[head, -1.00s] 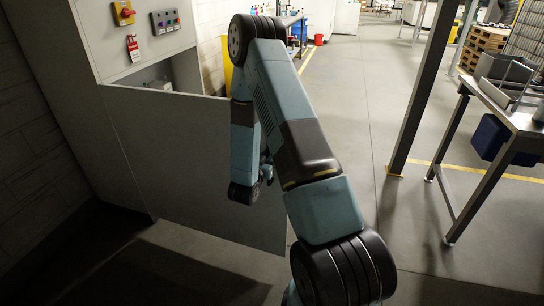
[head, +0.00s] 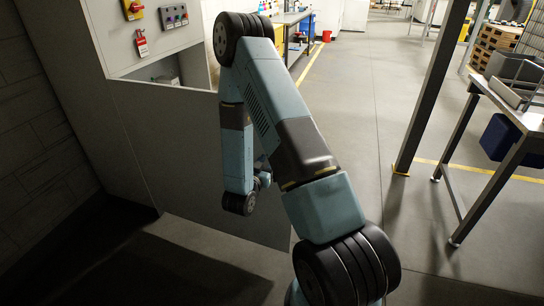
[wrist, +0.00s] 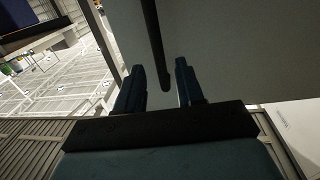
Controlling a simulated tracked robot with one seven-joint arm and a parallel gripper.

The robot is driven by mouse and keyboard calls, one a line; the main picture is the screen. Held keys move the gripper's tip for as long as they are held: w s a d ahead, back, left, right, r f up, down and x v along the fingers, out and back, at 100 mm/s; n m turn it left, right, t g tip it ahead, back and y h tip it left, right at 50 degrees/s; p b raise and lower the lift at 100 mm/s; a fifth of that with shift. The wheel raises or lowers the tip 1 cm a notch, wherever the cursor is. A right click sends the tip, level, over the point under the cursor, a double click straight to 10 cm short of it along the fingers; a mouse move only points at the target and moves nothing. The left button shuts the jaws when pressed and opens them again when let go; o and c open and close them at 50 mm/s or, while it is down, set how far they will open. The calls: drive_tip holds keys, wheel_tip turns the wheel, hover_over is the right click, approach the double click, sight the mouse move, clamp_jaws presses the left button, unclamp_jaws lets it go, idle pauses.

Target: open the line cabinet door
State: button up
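The line cabinet (head: 72,75) is a grey metal unit on the left in the head view. Its broad lower grey panel (head: 180,150), which looks like the door, stands behind my arm. I cannot tell whether it stands ajar. In the wrist view a plain grey surface (wrist: 225,45) fills the upper middle, with a dark bar like a handle (wrist: 155,45) in front of it. My gripper (wrist: 160,88) is open, with the bar's end showing between its two fingers and a gap on each side. My arm hides the handle and fingers in the head view.
A control panel with a red knob (head: 133,8), buttons (head: 174,16) and a red tag (head: 142,43) is above an open recess (head: 165,70). A dark post (head: 430,90) and a metal table (head: 528,122) stand right. The floor between is clear.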

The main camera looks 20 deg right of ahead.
drive_tip(key=v, duration=0.7)
idle(0.4)
drive_tip(key=w+a+r+y, duration=0.3)
drive_tip(key=w+r+y, duration=0.3)
drive_tip(key=w+r, duration=0.15)
drive_tip(key=s+a+r+n+g+y, duration=0.1)
drive_tip(key=s+a+r+n+y, duration=0.15)
drive_tip(key=r, duration=0.35)
drive_tip(key=s+a+r+n+y, duration=0.1)
drive_tip(key=s+r+y, duration=0.15)
drive_tip(key=r, duration=0.35)
drive_tip(key=s+a+r+n+g+y, duration=0.1)
drive_tip(key=a+r+n+y, duration=0.15)
drive_tip(key=r, duration=0.35)
drive_tip(key=s+d+r+n+g, duration=0.1)
drive_tip(key=s+r, duration=0.2)
drive_tip(key=s, duration=0.5)
drive_tip(key=s+d+r+n+g, duration=0.1)
drive_tip(key=s+d+r+g, duration=0.1)
drive_tip(key=s, duration=0.6)
drive_tip(key=s+d+r+n+g, duration=0.1)
drive_tip(key=s+d+r, duration=0.1)
drive_tip(key=s, duration=0.6)
drive_tip(key=shift+s+d+r+n, duration=0.15)
drive_tip(key=shift+d+r+n, duration=0.15)
drive_tip(key=shift+r, duration=0.6)
